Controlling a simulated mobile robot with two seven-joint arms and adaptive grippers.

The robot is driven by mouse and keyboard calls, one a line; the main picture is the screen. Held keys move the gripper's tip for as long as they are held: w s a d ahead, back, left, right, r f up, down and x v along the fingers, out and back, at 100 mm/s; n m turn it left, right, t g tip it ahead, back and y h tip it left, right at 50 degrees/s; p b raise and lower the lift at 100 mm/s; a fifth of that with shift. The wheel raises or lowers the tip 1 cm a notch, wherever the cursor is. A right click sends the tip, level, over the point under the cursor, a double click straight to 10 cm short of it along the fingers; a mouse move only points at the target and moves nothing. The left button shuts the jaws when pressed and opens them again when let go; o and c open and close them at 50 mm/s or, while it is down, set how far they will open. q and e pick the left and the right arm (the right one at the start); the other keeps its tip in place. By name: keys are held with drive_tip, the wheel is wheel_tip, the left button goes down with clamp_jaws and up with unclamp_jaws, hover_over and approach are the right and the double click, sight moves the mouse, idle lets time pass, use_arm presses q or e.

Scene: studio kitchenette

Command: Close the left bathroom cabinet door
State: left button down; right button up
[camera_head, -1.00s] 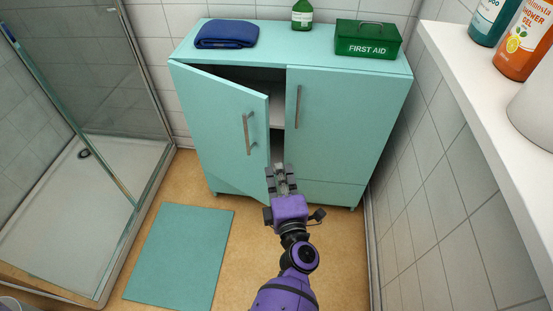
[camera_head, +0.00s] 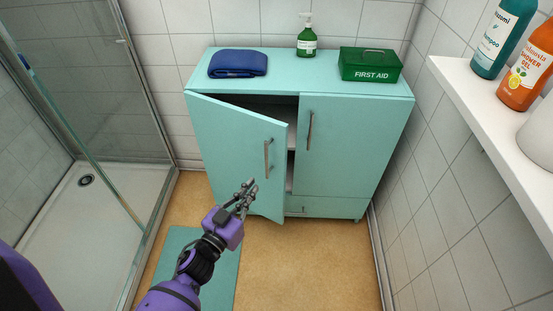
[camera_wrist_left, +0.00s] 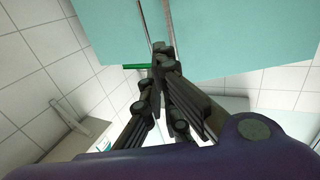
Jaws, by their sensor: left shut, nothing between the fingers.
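The teal bathroom cabinet (camera_head: 355,150) stands against the tiled back wall. Its left door (camera_head: 228,140) is ajar, swung outward with its free edge toward the middle, and a dark gap shows above and beside it. The door's metal handle (camera_head: 267,158) is near that free edge. The right door looks shut. My left gripper (camera_head: 248,190) is shut and empty, in front of the lower part of the left door. In the left wrist view the gripper (camera_wrist_left: 160,52) points at teal panels; whether it touches the door, I cannot tell. My right gripper is not in view.
A blue towel (camera_head: 238,64), a green pump bottle (camera_head: 306,40) and a green first aid box (camera_head: 370,65) are on the cabinet top. A glass shower (camera_head: 85,120) is at left, a white shelf (camera_head: 490,110) at right. Floor before the cabinet is free apart from a teal mat (camera_head: 190,250).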

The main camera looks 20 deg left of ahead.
sight(280, 154)
use_arm(q)
drive_tip(key=w, duration=0.4)
drive_tip(key=w+d, duration=0.1)
drive_tip(key=w, duration=0.4)
drive_tip(key=w+d, duration=0.1)
drive_tip(key=w, duration=0.4)
drive_tip(key=shift+d+f, duration=0.1)
drive_tip(key=shift+d, duration=0.15)
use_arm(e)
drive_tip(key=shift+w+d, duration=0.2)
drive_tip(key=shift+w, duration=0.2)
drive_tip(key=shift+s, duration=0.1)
use_arm(q)
drive_tip(key=shift+w, duration=0.25)
drive_tip(key=w+b, duration=0.5)
drive_tip(key=w, duration=0.7)
drive_tip(key=shift+w+d, duration=0.2)
drive_tip(key=shift+d, duration=0.2)
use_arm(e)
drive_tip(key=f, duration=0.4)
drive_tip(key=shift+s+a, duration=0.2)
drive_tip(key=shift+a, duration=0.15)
use_arm(q)
drive_tip(key=shift+s, duration=0.15)
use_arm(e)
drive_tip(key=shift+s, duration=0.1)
